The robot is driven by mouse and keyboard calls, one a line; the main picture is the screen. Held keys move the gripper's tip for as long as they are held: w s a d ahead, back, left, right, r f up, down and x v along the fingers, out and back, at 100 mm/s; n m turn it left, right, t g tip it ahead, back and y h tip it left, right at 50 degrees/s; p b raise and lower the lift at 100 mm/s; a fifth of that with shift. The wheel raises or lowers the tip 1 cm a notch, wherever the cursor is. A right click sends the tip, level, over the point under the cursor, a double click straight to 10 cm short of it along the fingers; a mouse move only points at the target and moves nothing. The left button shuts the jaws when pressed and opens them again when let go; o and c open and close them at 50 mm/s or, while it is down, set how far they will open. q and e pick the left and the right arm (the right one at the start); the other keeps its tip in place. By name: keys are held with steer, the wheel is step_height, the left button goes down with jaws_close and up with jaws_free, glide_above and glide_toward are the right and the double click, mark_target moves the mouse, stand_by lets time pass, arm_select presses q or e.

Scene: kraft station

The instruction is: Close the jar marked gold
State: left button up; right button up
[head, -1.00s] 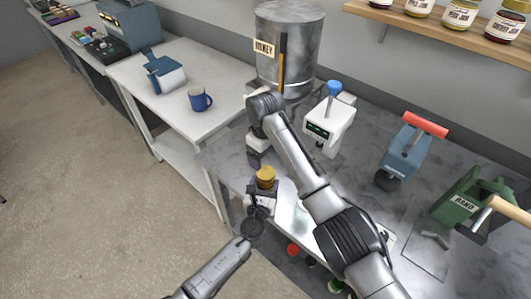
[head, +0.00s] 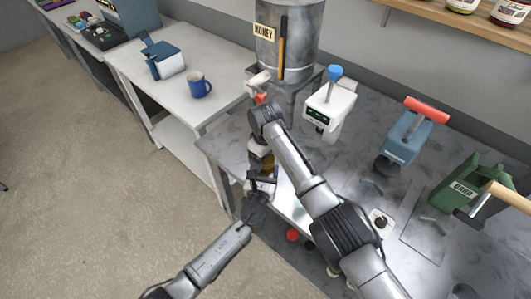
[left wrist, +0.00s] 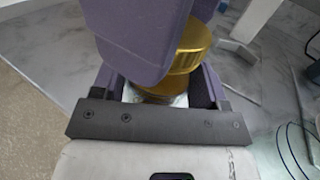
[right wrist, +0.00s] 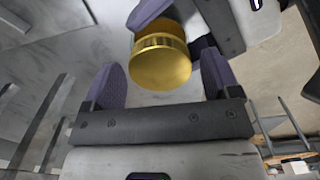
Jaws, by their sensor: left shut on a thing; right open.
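The jar (left wrist: 160,98) is gripped in my left gripper (head: 263,181), near the table's left front edge. Its glass shows only as a small strip between the left fingers in the left wrist view. A round gold lid (left wrist: 196,38) is above it; it also shows in the right wrist view (right wrist: 160,67). Whether the lid sits fully on the jar I cannot tell. My right gripper (head: 260,150) is open, just above the jar, with the lid between and slightly beyond its fingers (right wrist: 165,82). One right finger hides part of the lid in the left wrist view.
A steel honey tank (head: 285,45) stands behind the arms. A white device with a blue knob (head: 330,105), a blue press with a red handle (head: 405,140) and a green band machine (head: 470,195) stand to the right. A blue mug (head: 199,85) is on the white table.

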steer(key=shift+c, duration=0.4)
steer(key=c, duration=0.9)
steer(key=o, duration=1.2)
steer(key=shift+c, duration=0.2)
steer(key=shift+r, duration=0.1)
step_height(320, 180, up, 12)
arm_select(q)
steer(key=o, duration=1.8)
steer(key=shift+s, duration=0.1)
